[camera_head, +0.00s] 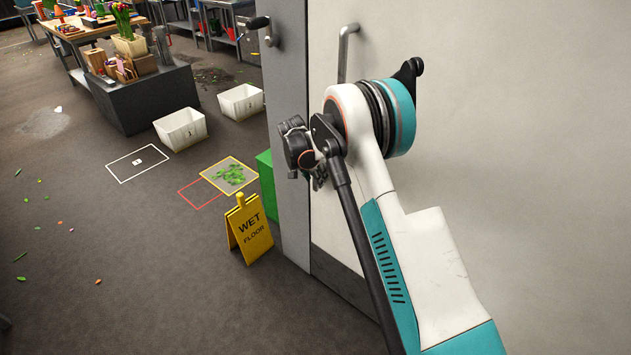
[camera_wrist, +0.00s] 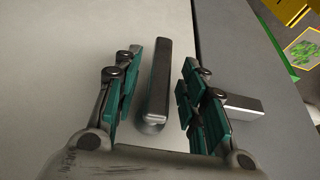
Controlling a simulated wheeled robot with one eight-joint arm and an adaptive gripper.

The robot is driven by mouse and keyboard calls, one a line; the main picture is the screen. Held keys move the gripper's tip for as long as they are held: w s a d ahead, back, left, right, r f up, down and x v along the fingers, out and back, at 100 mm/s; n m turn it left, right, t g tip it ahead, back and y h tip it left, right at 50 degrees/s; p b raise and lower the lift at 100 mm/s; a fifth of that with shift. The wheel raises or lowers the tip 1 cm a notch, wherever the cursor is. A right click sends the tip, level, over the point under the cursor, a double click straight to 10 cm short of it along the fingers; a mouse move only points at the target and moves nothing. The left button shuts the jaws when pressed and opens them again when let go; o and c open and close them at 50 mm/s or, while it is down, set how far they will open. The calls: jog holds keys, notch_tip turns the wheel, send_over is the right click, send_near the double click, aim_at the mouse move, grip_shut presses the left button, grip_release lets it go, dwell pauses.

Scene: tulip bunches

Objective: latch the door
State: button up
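A pale panel that looks like the door (camera_head: 480,60) fills the right side of the head view, with a bent metal handle (camera_head: 346,50) on it. A grey upright panel (camera_head: 287,90) borders it on the left. In the wrist view a grey metal bar (camera_wrist: 155,88) on the pale surface lies between the fingers of my gripper (camera_wrist: 163,62). The fingers are open, with gaps visible on both sides of the bar. A second grey block (camera_wrist: 242,107) is on the grey panel, partly hidden behind the right finger.
A yellow wet floor sign (camera_head: 249,229) and a green box (camera_head: 267,185) stand left of the grey panel. White bins (camera_head: 182,130) and a flower table (camera_head: 75,30) are farther back. Open floor lies at left.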

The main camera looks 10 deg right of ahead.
jog(key=shift+w+d+f, duration=0.1)
jog(key=shift+d+f, duration=0.05)
jog(key=shift+f, duration=0.2)
jog(key=shift+c, duration=0.3)
grip_shut()
